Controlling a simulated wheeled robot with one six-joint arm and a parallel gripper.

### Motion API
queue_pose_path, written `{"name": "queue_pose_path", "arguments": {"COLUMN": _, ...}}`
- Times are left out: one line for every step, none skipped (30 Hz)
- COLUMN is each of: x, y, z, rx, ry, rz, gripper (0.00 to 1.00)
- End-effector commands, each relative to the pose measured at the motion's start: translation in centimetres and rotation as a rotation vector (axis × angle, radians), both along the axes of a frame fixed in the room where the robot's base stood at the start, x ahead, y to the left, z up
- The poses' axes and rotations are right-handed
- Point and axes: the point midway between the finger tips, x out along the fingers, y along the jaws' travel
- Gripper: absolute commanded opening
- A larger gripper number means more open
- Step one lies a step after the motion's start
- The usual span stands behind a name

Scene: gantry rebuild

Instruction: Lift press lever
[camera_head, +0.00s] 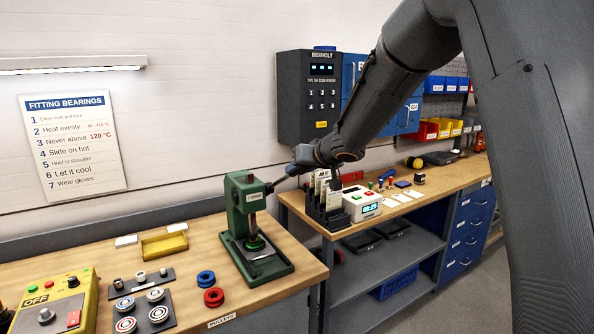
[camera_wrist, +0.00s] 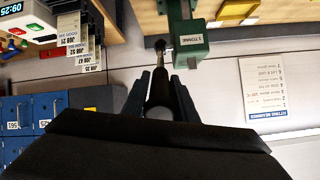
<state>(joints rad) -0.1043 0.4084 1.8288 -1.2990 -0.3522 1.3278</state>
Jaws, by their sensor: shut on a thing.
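The green press (camera_head: 245,220) stands on the near wooden bench, and its lever (camera_head: 277,183) slopes up to the right from the press head. My gripper (camera_head: 295,168) is at the lever's outer end, right of and above the press. In the wrist view the press head (camera_wrist: 189,45) is at the top, with the lever (camera_wrist: 159,82) running from it down between my fingers. My gripper (camera_wrist: 159,92) is shut on the lever's handle there. The fingers hide part of the handle.
Blue and red rings (camera_head: 210,288), a yellow tray (camera_head: 164,245) and a control box (camera_head: 55,305) lie left of the press. A card rack (camera_head: 325,205) and a clock box (camera_head: 362,203) stand on the right bench. A dark wall unit (camera_head: 308,97) hangs behind my arm.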

Motion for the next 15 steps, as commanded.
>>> {"name": "queue_pose_path", "arguments": {"x": 0.03, "y": 0.0, "z": 0.03, "rx": 0.001, "ry": 0.0, "rz": -0.001, "gripper": 0.0}}
{"name": "queue_pose_path", "arguments": {"x": 0.03, "y": 0.0, "z": 0.02, "rx": 0.001, "ry": 0.0, "rz": -0.001, "gripper": 0.0}}
{"name": "queue_pose_path", "arguments": {"x": 0.03, "y": 0.0, "z": 0.02, "rx": 0.001, "ry": 0.0, "rz": -0.001, "gripper": 0.0}}
{"name": "queue_pose_path", "arguments": {"x": 0.03, "y": 0.0, "z": 0.02, "rx": 0.001, "ry": 0.0, "rz": -0.001, "gripper": 0.0}}
{"name": "queue_pose_path", "arguments": {"x": 0.02, "y": 0.0, "z": 0.02, "rx": 0.001, "ry": 0.0, "rz": -0.001, "gripper": 0.0}}
{"name": "queue_pose_path", "arguments": {"x": 0.02, "y": 0.0, "z": 0.02, "rx": 0.001, "ry": 0.0, "rz": -0.001, "gripper": 0.0}}
{"name": "queue_pose_path", "arguments": {"x": 0.02, "y": 0.0, "z": 0.01, "rx": 0.001, "ry": 0.0, "rz": -0.001, "gripper": 0.29}}
{"name": "queue_pose_path", "arguments": {"x": 0.02, "y": 0.0, "z": 0.01, "rx": 0.001, "ry": 0.0, "rz": -0.001, "gripper": 0.34}}
{"name": "queue_pose_path", "arguments": {"x": 0.02, "y": 0.0, "z": 0.01, "rx": 0.001, "ry": 0.0, "rz": -0.001, "gripper": 0.39}}
{"name": "queue_pose_path", "arguments": {"x": 0.01, "y": 0.0, "z": 0.0, "rx": 0.001, "ry": 0.0, "rz": -0.001, "gripper": 0.39}}
{"name": "queue_pose_path", "arguments": {"x": 0.01, "y": 0.0, "z": 0.0, "rx": 0.001, "ry": 0.0, "rz": -0.001, "gripper": 0.39}}
{"name": "queue_pose_path", "arguments": {"x": 0.01, "y": 0.0, "z": 0.0, "rx": 0.001, "ry": 0.0, "rz": -0.001, "gripper": 0.39}}
{"name": "queue_pose_path", "arguments": {"x": 0.01, "y": 0.01, "z": 0.01, "rx": 0.001, "ry": 0.0, "rz": -0.001, "gripper": 0.39}}
{"name": "queue_pose_path", "arguments": {"x": 0.0, "y": 0.01, "z": 0.0, "rx": 0.0, "ry": 0.0, "rz": 0.0, "gripper": 0.39}}
{"name": "queue_pose_path", "arguments": {"x": 0.0, "y": 0.01, "z": 0.0, "rx": 0.0, "ry": 0.0, "rz": 0.0, "gripper": 0.39}}
